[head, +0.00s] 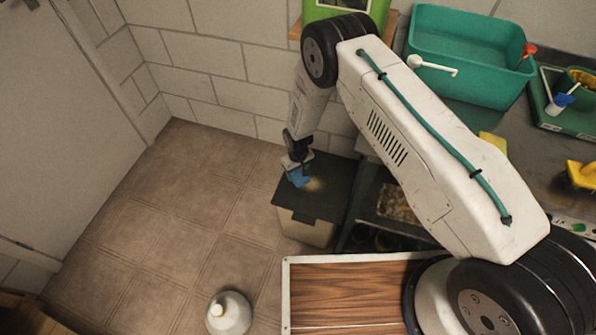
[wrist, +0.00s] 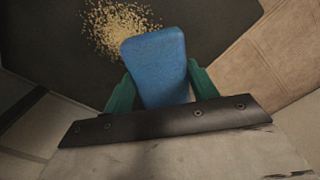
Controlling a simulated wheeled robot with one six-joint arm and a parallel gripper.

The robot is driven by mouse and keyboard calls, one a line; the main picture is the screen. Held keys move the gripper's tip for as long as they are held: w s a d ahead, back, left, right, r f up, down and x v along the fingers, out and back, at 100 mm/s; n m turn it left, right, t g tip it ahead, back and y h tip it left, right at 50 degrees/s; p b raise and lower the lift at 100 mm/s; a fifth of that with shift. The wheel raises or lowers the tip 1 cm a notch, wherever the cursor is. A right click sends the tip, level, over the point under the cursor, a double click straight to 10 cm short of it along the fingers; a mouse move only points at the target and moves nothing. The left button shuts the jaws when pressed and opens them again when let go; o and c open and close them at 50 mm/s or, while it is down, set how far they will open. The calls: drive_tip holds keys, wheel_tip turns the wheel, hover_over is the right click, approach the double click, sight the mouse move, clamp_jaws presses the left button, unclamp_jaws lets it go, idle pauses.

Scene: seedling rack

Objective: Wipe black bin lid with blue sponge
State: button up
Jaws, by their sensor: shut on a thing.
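The blue sponge (wrist: 156,66) is between the green fingers of my gripper (wrist: 160,88) in the wrist view, and both fingers press on its sides. In the head view the blue sponge (head: 299,177) is at the end of my gripper (head: 297,170), over the left part of the black bin lid (head: 333,197). A patch of tan crumbs (wrist: 118,25) lies on the black bin lid (wrist: 55,50), just beyond the sponge's far left corner in the wrist view. I cannot tell whether the sponge touches the lid.
The pale bin body (head: 305,230) stands on the tiled floor beside a dark rack with a lower shelf. A teal tub (head: 465,60) sits on the bench at right. Floor at left is clear.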

drive_tip(key=shift+f, duration=1)
idle(0.3)
